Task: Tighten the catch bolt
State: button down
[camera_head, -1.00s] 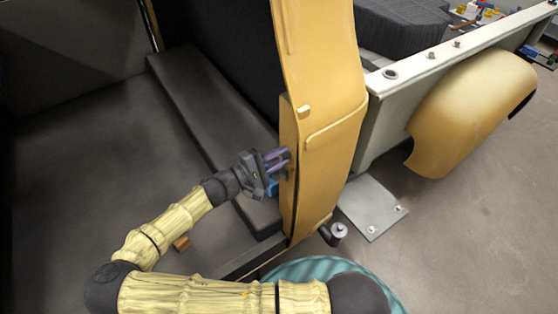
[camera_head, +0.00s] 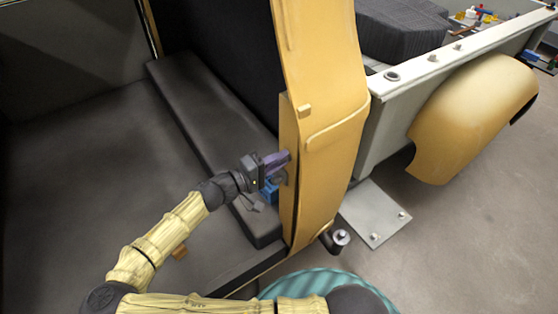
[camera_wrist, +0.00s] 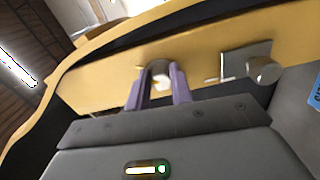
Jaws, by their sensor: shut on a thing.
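The catch bolt (camera_wrist: 161,75) shows in the wrist view as a pale round head on the yellow pillar (camera_wrist: 105,80). My gripper (camera_wrist: 160,88) has its two purple fingers on either side of the bolt and is shut on it. In the head view my gripper (camera_head: 282,162) reaches the inner edge of the yellow pillar (camera_head: 335,105). The bolt is hidden there by the fingers and the pillar's edge. A metal plate with a round peg (camera_wrist: 263,70) sits on the pillar to the right of the bolt in the wrist view.
A dark padded ledge (camera_head: 195,100) runs along the shell left of the pillar. A small blue part (camera_head: 269,192) shows just under my gripper. A yellow fender (camera_head: 470,115) and a grey floor plate (camera_head: 372,215) are at right.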

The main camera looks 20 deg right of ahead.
jog(key=c, duration=1.3)
grip_release()
jog(key=shift+o, duration=0.2)
jog(key=b+v, duration=0.4)
jog(key=v, duration=1.3)
jog(key=shift+a, duration=0.25)
jog(key=shift+d, duration=0.1)
